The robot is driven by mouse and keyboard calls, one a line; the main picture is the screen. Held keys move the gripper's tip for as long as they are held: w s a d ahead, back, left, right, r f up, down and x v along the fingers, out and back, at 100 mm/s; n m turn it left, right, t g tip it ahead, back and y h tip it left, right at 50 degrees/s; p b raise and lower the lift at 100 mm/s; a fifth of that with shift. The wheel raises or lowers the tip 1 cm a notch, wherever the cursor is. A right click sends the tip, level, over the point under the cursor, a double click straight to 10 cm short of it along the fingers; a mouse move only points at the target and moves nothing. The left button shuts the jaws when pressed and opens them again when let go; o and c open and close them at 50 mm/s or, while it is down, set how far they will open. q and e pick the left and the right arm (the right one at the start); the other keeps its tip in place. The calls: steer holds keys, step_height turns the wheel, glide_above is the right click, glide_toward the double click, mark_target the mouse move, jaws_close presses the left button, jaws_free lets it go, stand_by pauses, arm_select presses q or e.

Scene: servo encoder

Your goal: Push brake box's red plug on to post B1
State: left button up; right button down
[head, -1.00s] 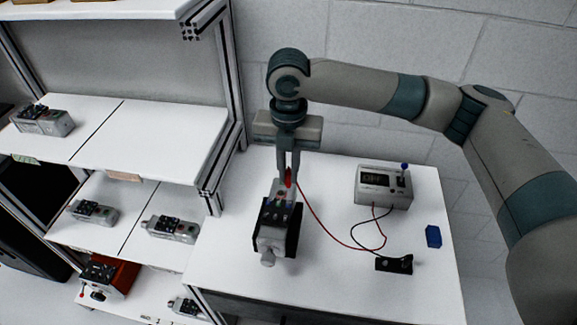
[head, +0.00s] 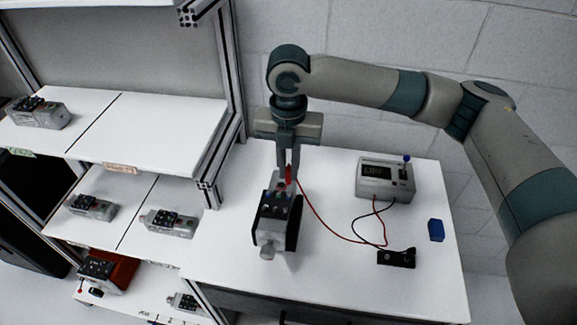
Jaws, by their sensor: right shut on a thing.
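My right gripper (head: 289,170) points down over the back end of a grey servo unit (head: 269,238) on the white table. It is shut on the red plug (head: 289,174), whose red wire runs right to the grey brake box (head: 385,181). The servo unit lies in a black cradle, with a dark terminal block on top. The plug is at or just above the posts behind that block. I cannot tell which post it is over, or whether it touches one. My left gripper is not in view.
A black clip-like block (head: 396,258) on the black wire and a blue block (head: 436,230) lie at the table's right. A shelf rack (head: 150,125) with several similar servo units stands at the left. The table's front right is clear.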

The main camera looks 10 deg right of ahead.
mark_target(288, 180)
steer(key=shift+f+b, duration=1.2)
steer(key=shift+f, duration=1.25)
steer(key=shift+p, duration=1.2)
stand_by(0.6)
steer(key=shift+f, duration=0.25)
stand_by(0.6)
steer(key=c, duration=1.7)
jaws_free()
steer(key=shift+r, duration=0.1)
